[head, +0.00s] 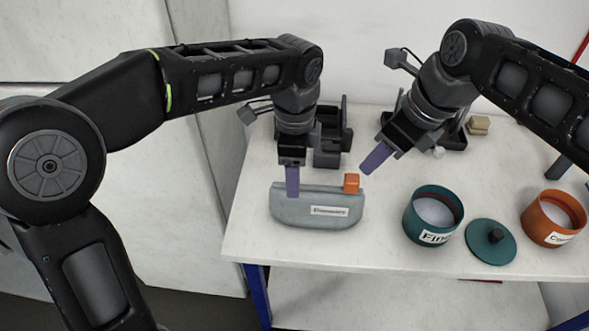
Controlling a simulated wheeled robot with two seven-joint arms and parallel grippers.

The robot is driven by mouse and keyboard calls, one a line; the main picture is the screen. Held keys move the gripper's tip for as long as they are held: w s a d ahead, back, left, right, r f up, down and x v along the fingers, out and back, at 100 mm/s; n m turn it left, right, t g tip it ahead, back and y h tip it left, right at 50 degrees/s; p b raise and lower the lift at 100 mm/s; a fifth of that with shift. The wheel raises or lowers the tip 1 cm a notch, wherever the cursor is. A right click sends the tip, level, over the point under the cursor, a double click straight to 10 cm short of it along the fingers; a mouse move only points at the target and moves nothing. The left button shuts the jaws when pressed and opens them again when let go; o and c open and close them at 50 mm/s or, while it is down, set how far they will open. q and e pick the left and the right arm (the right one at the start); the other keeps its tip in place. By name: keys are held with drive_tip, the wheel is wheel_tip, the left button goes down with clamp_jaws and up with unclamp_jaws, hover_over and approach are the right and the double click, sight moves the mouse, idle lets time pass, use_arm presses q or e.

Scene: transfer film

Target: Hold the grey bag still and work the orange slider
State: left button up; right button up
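The grey bag (310,214) lies on the white table with a white label on its front. The orange slider (351,184) sits at the right end of the bag's top edge. My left gripper (292,192) points straight down at the left part of the bag, its purple fingertip overlapping the top edge. Only one finger shows, so I cannot tell whether it grips the bag. My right gripper (369,167) is tilted down-left, its purple tip just above and right of the slider, seemingly apart from it. Its fingers show as one piece, so its opening is unclear.
Right of the bag stand a green labelled pot (410,222), a green lid (490,247) with a dark knob, and an orange labelled pot (534,228). A black holder (329,158) stands behind my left gripper. A beige block (478,124) lies at the back.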

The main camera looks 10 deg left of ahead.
sight(316, 202)
use_arm(q)
drive_tip(key=shift+f, duration=0.1)
drive_tip(key=shift+f, duration=3.85)
clamp_jaws()
